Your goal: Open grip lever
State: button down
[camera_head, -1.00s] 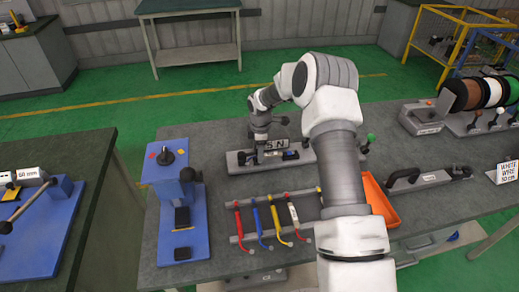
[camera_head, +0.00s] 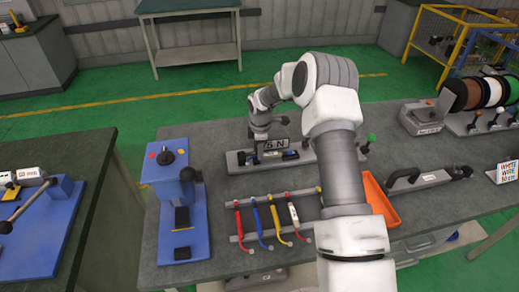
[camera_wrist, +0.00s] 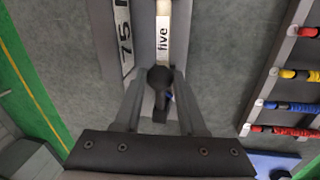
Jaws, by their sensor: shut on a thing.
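The grip lever (camera_wrist: 161,78) has a black round knob and lies in a grey fixture; the wrist view shows a white strip marked "five" beyond the knob. My gripper (camera_wrist: 160,92) has a finger on each side of the knob and is shut on it. In the head view my gripper (camera_head: 262,146) is down at the left part of the long grey fixture (camera_head: 245,167), just behind a sign ending in "5 N" (camera_head: 275,145). My wrist and the sign hide the contact there.
In front lies a rack of colored-handled tools (camera_head: 273,220). A blue press-like device (camera_head: 183,215) stands left, an orange tray (camera_head: 380,200) right. A grey lever tool (camera_head: 425,181) and wire spools (camera_head: 490,92) are farther right. Bare tabletop lies left of the fixture.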

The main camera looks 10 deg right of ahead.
aim_at(249, 154)
jog(key=shift+a, duration=0.1)
dwell(0.8)
jog(key=r+h+b, duration=0.1)
jog(key=h, duration=0.1)
jog(key=a+h+b, duration=0.1)
jog(key=b, duration=0.1)
jog(key=shift+a+r+h, duration=0.2)
jog(key=shift+r+h, duration=0.2)
jog(key=shift+a+r+n+h+b, duration=0.15)
jog(key=shift+a+r+h+b, duration=0.25)
jog(key=shift+h, duration=0.5)
jog(key=shift+a+r+n+h+b, duration=0.1)
jog(key=shift+a+r+h+b, duration=0.25)
jog(key=shift+h, duration=0.55)
jog(key=shift+a+r+n+h+b, duration=0.15)
jog(key=shift+a+r+h+b, duration=0.2)
jog(key=shift+h, duration=0.55)
jog(key=shift+c, duration=2.4)
grip_release()
jog(key=shift+a, duration=0.1)
jog(key=v, duration=1.7)
jog(key=shift+s+a, duration=0.15)
jog(key=shift+s, duration=0.1)
